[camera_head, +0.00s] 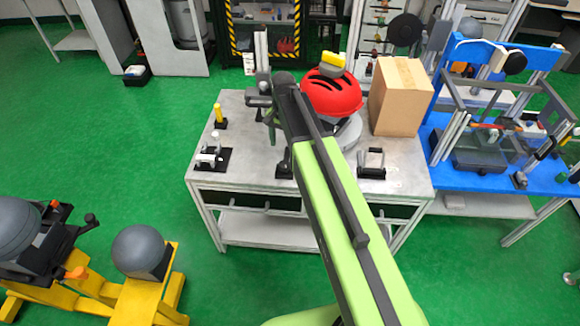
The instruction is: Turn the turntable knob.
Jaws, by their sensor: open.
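A red helmet (331,92) with black slots sits on a round grey turntable (349,132) on the metal workbench (240,127). My arm crosses in front and hides the turntable's left part. I cannot make out the turntable knob; it may be behind my arm.
A cardboard box (401,97) stands right of the helmet. Small fixtures (212,158) and a yellow-topped post (219,115) stand at the bench's left. Another fixture (371,163) is at its front right. A blue table (480,180) adjoins on the right.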

